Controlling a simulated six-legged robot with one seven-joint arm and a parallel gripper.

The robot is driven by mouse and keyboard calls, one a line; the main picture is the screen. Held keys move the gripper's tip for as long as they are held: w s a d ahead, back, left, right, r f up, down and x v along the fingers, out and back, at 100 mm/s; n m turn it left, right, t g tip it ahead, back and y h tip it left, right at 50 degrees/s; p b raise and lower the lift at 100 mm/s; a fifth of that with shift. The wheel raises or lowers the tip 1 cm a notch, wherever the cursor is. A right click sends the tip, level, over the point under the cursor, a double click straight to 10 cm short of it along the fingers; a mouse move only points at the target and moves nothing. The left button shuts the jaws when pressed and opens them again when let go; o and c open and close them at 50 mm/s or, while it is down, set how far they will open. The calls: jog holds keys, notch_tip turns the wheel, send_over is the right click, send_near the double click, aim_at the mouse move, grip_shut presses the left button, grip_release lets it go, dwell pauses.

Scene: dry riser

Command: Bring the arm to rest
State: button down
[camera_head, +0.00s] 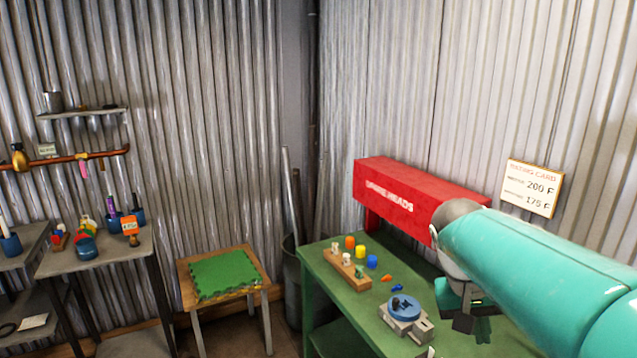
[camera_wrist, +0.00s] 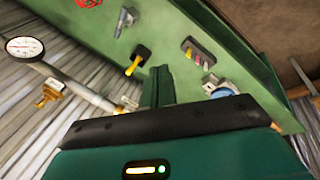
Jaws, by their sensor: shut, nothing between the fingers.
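My teal arm reaches in from the right edge of the head view, over the green bench (camera_head: 335,270). My gripper (camera_head: 470,322) hangs at its end, above the bench's right part. In the wrist view its two dark green fingers (camera_wrist: 158,84) are together with nothing between them. The fingers point toward a green surface (camera_wrist: 205,25) that carries small fittings. I cannot tell whether any finger touches that surface. Part of the bench is hidden behind my arm.
A red box labelled SPARE HEADS (camera_head: 395,190) stands at the bench's back. A wooden block (camera_head: 347,268) and a grey fixture with a blue disc (camera_head: 405,315) are left of my gripper. A stool with a green mat (camera_head: 222,274) stands left. A pressure gauge (camera_wrist: 24,48) shows at left.

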jog(key=s+a+f+n+t+y, duration=0.3)
jog(key=s+a+f+t+y, duration=0.1)
jog(key=s+a, duration=0.6)
jog(key=shift+s+a+t, duration=0.35)
jog(key=shift+s+t, duration=0.45)
